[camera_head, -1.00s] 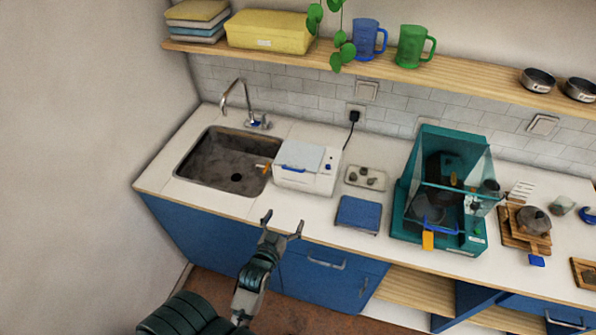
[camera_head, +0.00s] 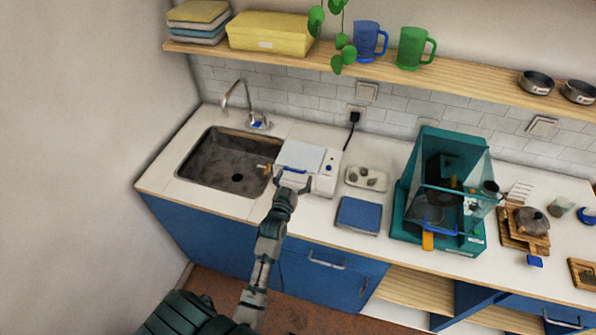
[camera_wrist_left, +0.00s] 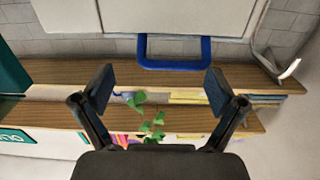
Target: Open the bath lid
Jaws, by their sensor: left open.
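The bath is a white box (camera_head: 325,180) on the counter just right of the sink. Its light grey lid (camera_head: 301,155) lies flat and closed on top. A blue handle (camera_wrist_left: 174,66) shows on the white front in the left wrist view, ahead of the fingers. My left gripper (camera_head: 293,181) is at the front of the bath, in front of the handle, and partly covers the bath's front. Its two fingers (camera_wrist_left: 160,88) are spread with nothing between them; the handle lies beyond them. My right gripper is in neither view.
A sink (camera_head: 225,165) with a tap lies left of the bath. A small tray (camera_head: 366,178) and a blue flat device (camera_head: 358,214) stand to the right, before a teal machine (camera_head: 400,225).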

